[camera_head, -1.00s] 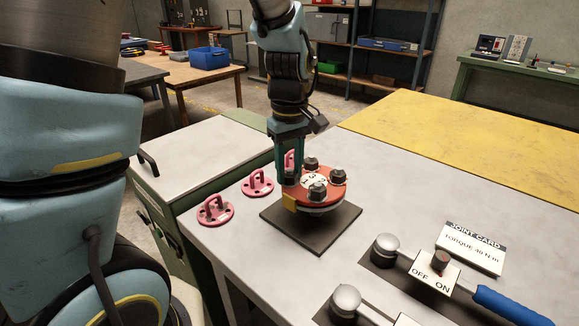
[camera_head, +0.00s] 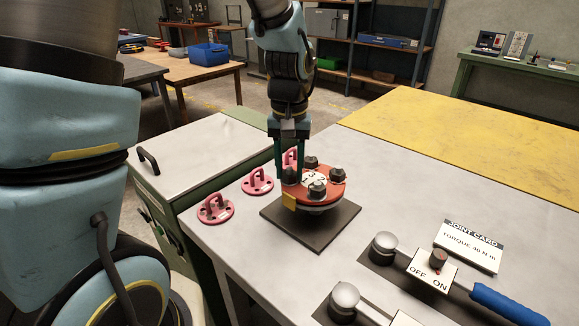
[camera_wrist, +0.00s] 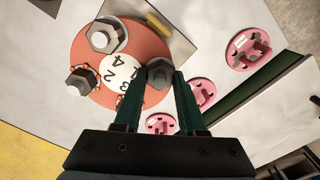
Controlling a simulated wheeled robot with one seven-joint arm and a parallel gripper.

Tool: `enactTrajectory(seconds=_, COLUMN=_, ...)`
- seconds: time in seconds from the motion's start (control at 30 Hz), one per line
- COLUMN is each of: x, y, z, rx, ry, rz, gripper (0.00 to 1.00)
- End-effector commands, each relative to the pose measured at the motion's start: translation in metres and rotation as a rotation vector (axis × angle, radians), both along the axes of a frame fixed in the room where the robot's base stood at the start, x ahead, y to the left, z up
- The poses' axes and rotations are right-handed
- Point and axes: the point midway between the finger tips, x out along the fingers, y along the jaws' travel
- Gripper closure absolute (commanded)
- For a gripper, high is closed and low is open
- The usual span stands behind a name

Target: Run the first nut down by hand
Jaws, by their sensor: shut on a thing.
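The flanged spool's red-orange top flange (camera_head: 327,194) sits on a dark square plate (camera_head: 290,231) on the bench. It carries several dark hex nuts on studs and a white numbered disc (camera_wrist: 119,71). My gripper (camera_head: 290,174) points down at the flange's left back side. Its green fingers (camera_wrist: 160,79) are shut on one nut (camera_wrist: 160,68), whose grey stud end shows between the fingertips in the wrist view. The other nuts, such as the front one (camera_head: 317,189), stand clear of the fingers. How far the held nut is down its stud cannot be told.
Pink ringed lugs (camera_head: 257,181) lie left of the spool, one close behind my fingers. A yellow tag (camera_head: 288,201) hangs at the flange edge.

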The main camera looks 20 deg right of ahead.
Motion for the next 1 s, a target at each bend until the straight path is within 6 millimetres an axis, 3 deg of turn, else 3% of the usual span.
enactTrajectory(seconds=0.5, x=0.0002, y=-0.0002, z=0.0003, rx=0.000, ry=-0.001, rz=-0.019, gripper=1.00)
enactTrajectory(seconds=0.53, x=0.0002, y=-0.0002, z=0.0003, rx=0.000, ry=-0.001, rz=-0.019, gripper=0.59)
enactTrajectory(seconds=0.8, x=0.0001, y=-0.0002, z=0.0001, rx=0.000, ry=0.000, rz=-0.019, gripper=0.30)
enactTrajectory(seconds=1.0, x=0.0001, y=0.0000, z=0.0001, rx=0.000, ry=0.000, rz=-0.019, gripper=0.30)
